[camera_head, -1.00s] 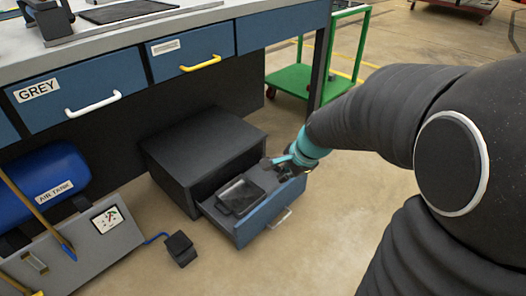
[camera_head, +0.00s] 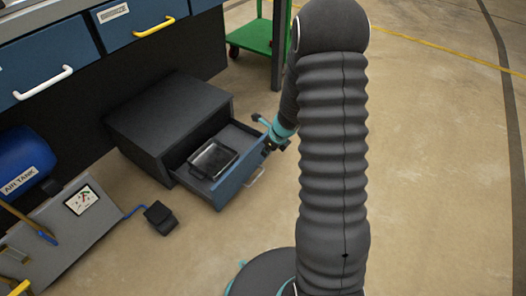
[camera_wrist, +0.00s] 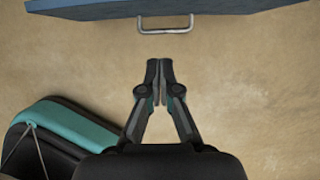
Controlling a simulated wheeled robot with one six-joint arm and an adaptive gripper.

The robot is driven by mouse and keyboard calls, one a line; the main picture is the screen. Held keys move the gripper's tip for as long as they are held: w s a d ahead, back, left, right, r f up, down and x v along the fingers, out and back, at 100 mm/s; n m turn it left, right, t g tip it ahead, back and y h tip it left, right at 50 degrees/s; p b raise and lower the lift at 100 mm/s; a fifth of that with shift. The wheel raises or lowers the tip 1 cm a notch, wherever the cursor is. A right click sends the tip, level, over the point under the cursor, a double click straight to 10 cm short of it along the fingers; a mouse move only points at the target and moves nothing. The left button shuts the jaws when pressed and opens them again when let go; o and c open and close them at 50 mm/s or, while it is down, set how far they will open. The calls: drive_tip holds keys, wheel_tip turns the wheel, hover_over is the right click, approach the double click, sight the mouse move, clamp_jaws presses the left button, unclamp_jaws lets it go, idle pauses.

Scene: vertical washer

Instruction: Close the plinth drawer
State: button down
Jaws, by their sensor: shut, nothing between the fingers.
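The plinth drawer (camera_head: 232,186) is pulled out of a low dark box under the bench. Its blue front faces right and forward, with a silver bar handle (camera_head: 256,177). A dark tray (camera_head: 212,159) lies inside it. My gripper (camera_head: 268,146) is just outside the drawer front, near its far right end; my arm partly hides it. In the wrist view, my gripper (camera_wrist: 160,66) is shut and empty, pointing at the blue drawer front (camera_wrist: 230,8) and its handle (camera_wrist: 166,27). A gap of floor shows between the fingertips and the handle.
The dark cabinet (camera_head: 165,105) stands on the floor under the workbench with blue drawers (camera_head: 45,65). A small black pedal (camera_head: 160,214) and a grey panel unit (camera_head: 75,225) are at left. A green cart (camera_head: 255,38) stands behind. The floor at right is clear.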

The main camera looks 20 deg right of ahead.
sight(247, 161)
drive_tip(key=shift+w+a+f+b, duration=0.25)
drive_tip(key=shift+w+a+f, duration=0.45)
drive_tip(key=shift+w+f, duration=0.4)
drive_tip(key=shift+w+a+f+b, duration=0.25)
drive_tip(key=shift+w+a+f, duration=0.45)
drive_tip(key=shift+f, duration=0.55)
drive_tip(key=shift+w+a+f+b, duration=0.25)
drive_tip(key=shift+w+a+f, duration=0.4)
drive_tip(key=shift+w+f, duration=0.45)
drive_tip(key=shift+s+f, duration=0.1)
